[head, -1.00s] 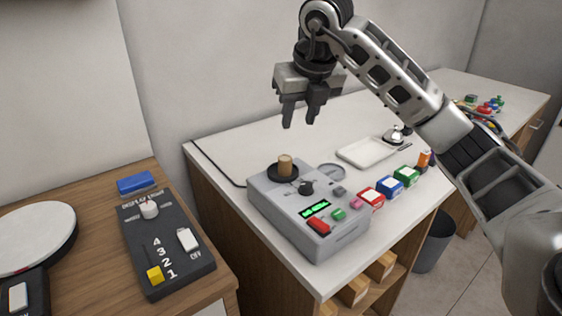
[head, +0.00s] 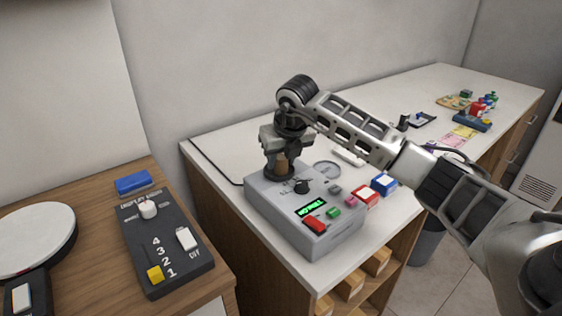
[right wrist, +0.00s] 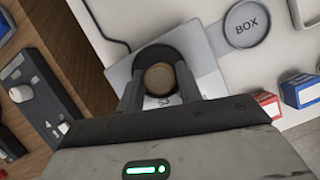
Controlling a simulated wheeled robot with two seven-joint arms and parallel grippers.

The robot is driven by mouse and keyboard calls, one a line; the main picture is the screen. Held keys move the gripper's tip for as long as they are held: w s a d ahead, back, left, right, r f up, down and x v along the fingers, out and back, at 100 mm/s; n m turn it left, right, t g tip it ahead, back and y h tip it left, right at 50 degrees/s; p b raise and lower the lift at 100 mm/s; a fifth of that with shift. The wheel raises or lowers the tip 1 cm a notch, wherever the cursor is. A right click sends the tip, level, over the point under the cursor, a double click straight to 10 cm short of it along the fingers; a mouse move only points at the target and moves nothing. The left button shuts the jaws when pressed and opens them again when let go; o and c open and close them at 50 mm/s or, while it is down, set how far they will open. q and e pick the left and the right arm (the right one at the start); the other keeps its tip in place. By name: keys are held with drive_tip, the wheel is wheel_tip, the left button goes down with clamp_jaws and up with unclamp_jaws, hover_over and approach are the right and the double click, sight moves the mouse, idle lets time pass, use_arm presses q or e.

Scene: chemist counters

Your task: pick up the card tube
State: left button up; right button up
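The card tube (right wrist: 158,79) is a short brown cylinder standing upright on the round black holder of a grey machine (head: 268,204). In the head view the tube (head: 281,169) is partly covered by my right gripper (head: 283,165). My right gripper points down over it, with one finger on each side of the tube. In the right wrist view the gripper (right wrist: 158,88) shows small gaps between the fingers and the tube, so it looks open around it. My left gripper is in neither view.
The machine has a lit green display (head: 311,207), a red button (head: 314,224) and a black knob (head: 302,186). Red (head: 366,196) and blue (head: 384,184) boxes stand to its right. A marked ring (head: 327,169) lies behind. A dark switch panel (head: 168,245) sits on the left counter.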

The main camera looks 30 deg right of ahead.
drive_tip(key=shift+w+f, duration=0.1)
drive_tip(key=shift+f, duration=0.2)
drive_tip(key=c, duration=0.6)
drive_tip(key=shift+r, duration=0.15)
